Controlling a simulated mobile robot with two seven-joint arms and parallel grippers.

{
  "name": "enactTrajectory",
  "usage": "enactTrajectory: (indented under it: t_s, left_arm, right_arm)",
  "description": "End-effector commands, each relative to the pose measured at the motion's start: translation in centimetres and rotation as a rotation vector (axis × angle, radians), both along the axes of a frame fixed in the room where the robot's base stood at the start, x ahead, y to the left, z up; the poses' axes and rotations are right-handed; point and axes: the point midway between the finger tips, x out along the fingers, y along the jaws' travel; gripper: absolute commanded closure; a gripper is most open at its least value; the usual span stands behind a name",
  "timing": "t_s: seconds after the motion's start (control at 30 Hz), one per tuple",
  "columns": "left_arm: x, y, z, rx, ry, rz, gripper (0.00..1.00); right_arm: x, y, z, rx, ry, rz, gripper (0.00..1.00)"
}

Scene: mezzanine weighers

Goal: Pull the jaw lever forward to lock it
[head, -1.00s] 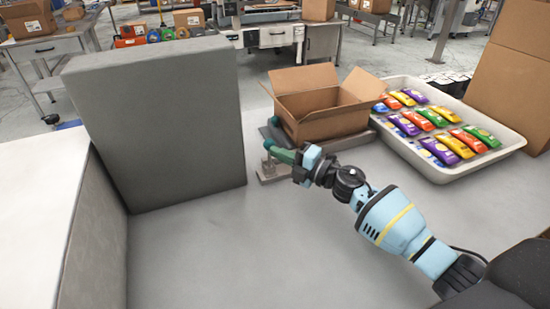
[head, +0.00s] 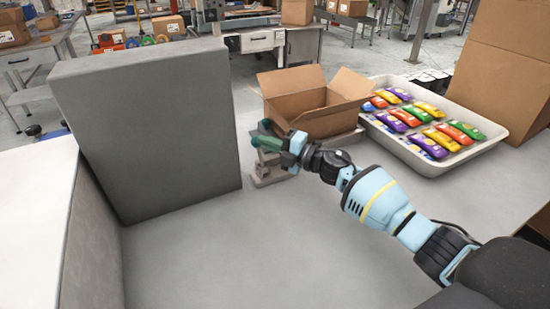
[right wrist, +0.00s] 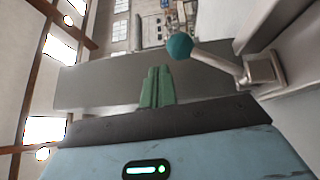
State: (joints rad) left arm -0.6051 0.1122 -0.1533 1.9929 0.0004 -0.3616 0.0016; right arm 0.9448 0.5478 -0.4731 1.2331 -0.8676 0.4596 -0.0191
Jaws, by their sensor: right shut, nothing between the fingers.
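The jaw lever shows in the right wrist view as a metal rod (right wrist: 218,62) ending in a teal ball (right wrist: 180,46), with its pivot block (right wrist: 262,73) at the right. My right gripper (right wrist: 158,72) is shut and empty. Its green fingertips are close to the ball, to its lower left in that view, with a gap showing in the picture. The gripper partly hides the lever there. My left gripper is not in view.
A tall grey block (head: 150,130) stands at the left. The grey tabletop (head: 230,250) in front is clear.

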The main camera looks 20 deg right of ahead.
Motion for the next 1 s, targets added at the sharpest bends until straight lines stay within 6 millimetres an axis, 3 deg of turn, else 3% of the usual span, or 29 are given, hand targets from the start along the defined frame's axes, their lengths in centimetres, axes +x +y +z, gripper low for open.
enactTrajectory:
  t_s: [1.0]
  left_arm:
    - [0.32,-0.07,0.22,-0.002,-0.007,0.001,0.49]
  right_arm:
    - [0.61,-0.03,0.33,-0.001,-0.002,0.001,1.0]
